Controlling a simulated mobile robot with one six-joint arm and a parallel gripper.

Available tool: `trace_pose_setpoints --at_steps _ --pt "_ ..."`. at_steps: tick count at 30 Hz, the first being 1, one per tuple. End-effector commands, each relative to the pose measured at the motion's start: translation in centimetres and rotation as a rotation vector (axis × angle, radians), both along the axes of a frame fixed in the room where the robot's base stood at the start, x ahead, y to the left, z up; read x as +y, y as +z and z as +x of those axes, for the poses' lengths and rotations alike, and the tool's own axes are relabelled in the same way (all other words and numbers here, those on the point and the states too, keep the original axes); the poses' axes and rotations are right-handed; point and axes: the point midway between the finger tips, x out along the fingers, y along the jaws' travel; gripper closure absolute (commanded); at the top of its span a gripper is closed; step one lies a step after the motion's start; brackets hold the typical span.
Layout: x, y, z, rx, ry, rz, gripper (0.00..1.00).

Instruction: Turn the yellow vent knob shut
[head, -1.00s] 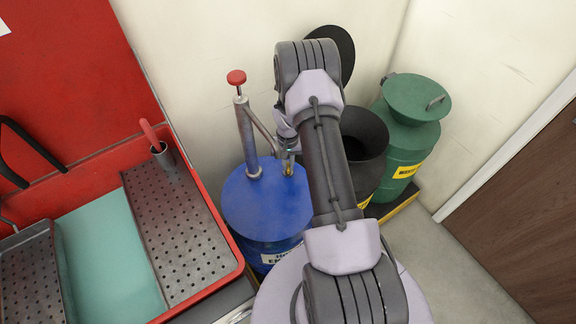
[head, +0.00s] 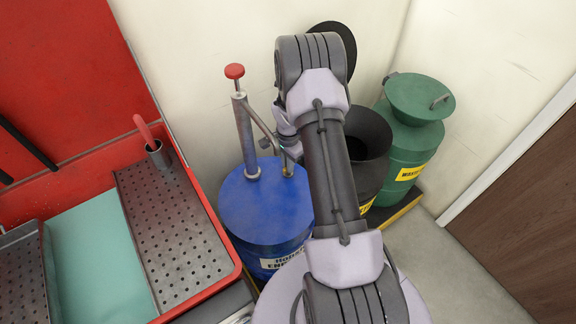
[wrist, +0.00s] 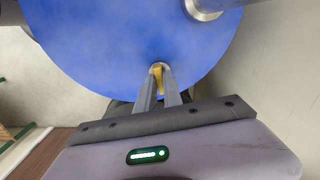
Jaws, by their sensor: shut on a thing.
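The yellow vent knob (wrist: 157,74) shows as a small strip between my two fingertips in the wrist view. It sits on top of the blue drum (wrist: 110,45), near the edge, and the fingers hide much of it. My gripper (wrist: 159,80) is shut on the knob, one finger on each side. In the head view the blue drum (head: 252,207) stands at the centre. My gripper (head: 289,162) is over the right part of its lid, partly behind my arm. How far the knob is turned cannot be told.
A pump with a red-topped handle (head: 235,71) rises from the drum's lid, its spout close to my wrist. A black bin (head: 370,140) and a green can (head: 408,150) stand to the right. A red-rimmed tray (head: 236,270) is at left.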

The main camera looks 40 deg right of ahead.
Motion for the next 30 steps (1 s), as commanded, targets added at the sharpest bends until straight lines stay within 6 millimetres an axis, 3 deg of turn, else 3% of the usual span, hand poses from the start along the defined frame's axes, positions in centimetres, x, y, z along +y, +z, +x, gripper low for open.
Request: trace_pose_setpoints --at_steps 12,27,28,30 --pt "-0.03 -0.01 0.01 0.000 -0.149 0.000 1.00" --pt "-0.03 0.04 0.01 -0.001 -0.166 0.000 1.00" --pt "-0.03 0.04 0.01 -0.001 -0.165 0.000 0.87" --pt "-0.03 0.04 0.02 -0.001 -0.165 0.000 0.73"
